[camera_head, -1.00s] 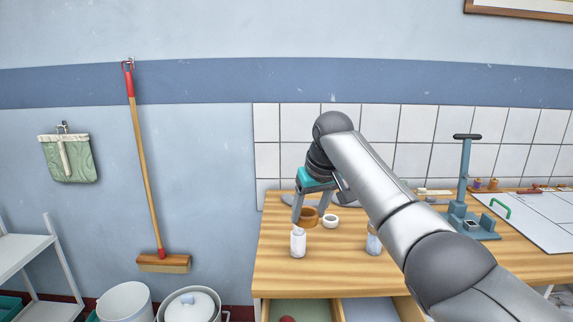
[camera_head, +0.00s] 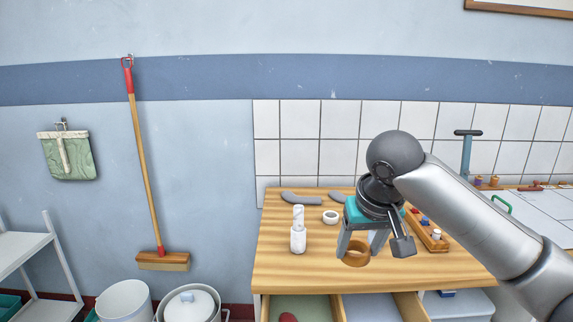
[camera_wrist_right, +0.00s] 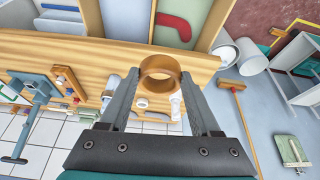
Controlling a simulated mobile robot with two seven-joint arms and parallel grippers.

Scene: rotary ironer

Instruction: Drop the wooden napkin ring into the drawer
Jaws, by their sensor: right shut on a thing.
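My right gripper (camera_head: 360,248) is shut on the wooden napkin ring (camera_head: 356,259), a wide brown band between its fingertips, above the front part of the wooden tabletop. In the right wrist view the ring (camera_wrist_right: 160,88) sits between the two grey fingers (camera_wrist_right: 160,78) with its hole showing. The drawer (camera_wrist_right: 125,20) also shows at the top of the wrist view, beyond the ring. My left gripper is out of view.
A white bottle (camera_head: 298,238) and a small white ring (camera_head: 330,217) stand on the tabletop (camera_head: 275,262) left of the gripper. A wooden tray with small coloured items (camera_head: 428,232) lies right. A red object (camera_head: 288,317) lies in the green section.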

